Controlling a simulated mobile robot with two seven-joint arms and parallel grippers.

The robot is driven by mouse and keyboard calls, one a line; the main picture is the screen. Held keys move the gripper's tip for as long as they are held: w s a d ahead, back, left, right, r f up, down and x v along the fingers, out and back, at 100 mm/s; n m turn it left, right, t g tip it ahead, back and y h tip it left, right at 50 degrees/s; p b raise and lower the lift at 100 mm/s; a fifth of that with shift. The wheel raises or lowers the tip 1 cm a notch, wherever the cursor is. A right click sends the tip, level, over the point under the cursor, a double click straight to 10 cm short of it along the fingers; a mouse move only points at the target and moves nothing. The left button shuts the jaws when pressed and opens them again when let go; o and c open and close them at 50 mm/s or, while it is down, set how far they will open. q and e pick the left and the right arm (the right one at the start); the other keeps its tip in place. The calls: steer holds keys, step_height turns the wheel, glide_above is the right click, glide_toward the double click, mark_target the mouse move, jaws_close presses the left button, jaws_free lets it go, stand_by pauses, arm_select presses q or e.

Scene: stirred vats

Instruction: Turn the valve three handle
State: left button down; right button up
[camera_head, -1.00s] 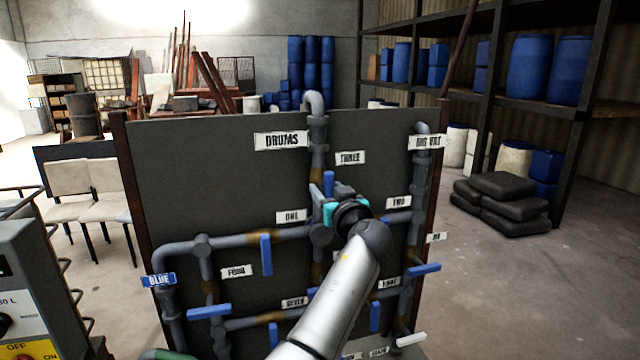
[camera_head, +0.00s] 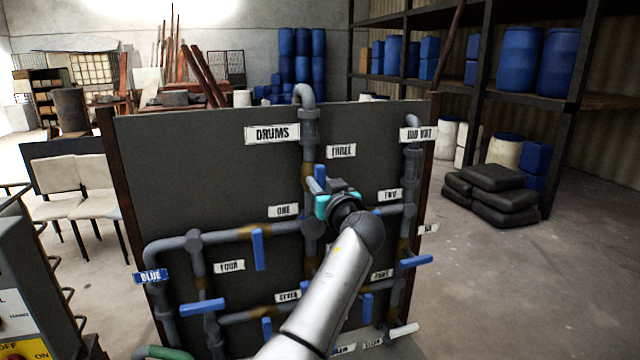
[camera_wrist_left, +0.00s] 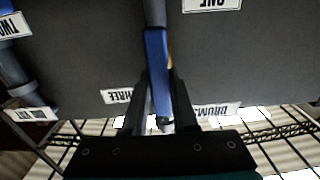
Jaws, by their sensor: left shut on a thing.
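The valve three handle (camera_head: 320,173) is a blue lever on the vertical pipe under the "THREE" label (camera_head: 341,151). It stands roughly upright, in line with the pipe. My left gripper (camera_head: 321,190) is shut on this handle. In the left wrist view the blue handle (camera_wrist_left: 155,62) runs between the two dark fingers of the gripper (camera_wrist_left: 158,92). My right gripper is not in view.
The grey board (camera_head: 200,160) carries grey pipes and several other blue handles, one hanging under the "ONE" label (camera_head: 283,211). A control box (camera_head: 30,290) stands at the left. Dark sacks (camera_head: 495,190) lie on the floor at the right, with open floor before them.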

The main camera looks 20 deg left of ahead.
arm_select(q)
steer(key=shift+m, duration=0.4)
steer(key=shift+m+b, duration=0.45)
steer(key=shift+m, duration=0.05)
steer(key=m, duration=0.2)
steer(key=shift+w+d+m+b, duration=0.1)
steer(key=shift+m+b, duration=0.2)
steer(key=m, duration=0.4)
steer(key=shift+w+d+m, duration=0.1)
steer(key=shift+d+m, duration=0.05)
steer(key=shift+m, duration=0.15)
steer(key=m, duration=0.2)
steer(key=m+p, duration=0.1)
steer(key=m, duration=0.1)
steer(key=shift+d+f+m, duration=0.1)
steer(key=shift+f+m, duration=0.1)
steer(key=shift+m, duration=0.1)
steer(key=shift+w+f+m+p, duration=0.15)
steer(key=shift+m+p, duration=0.9)
steer(key=shift+m, duration=1.15)
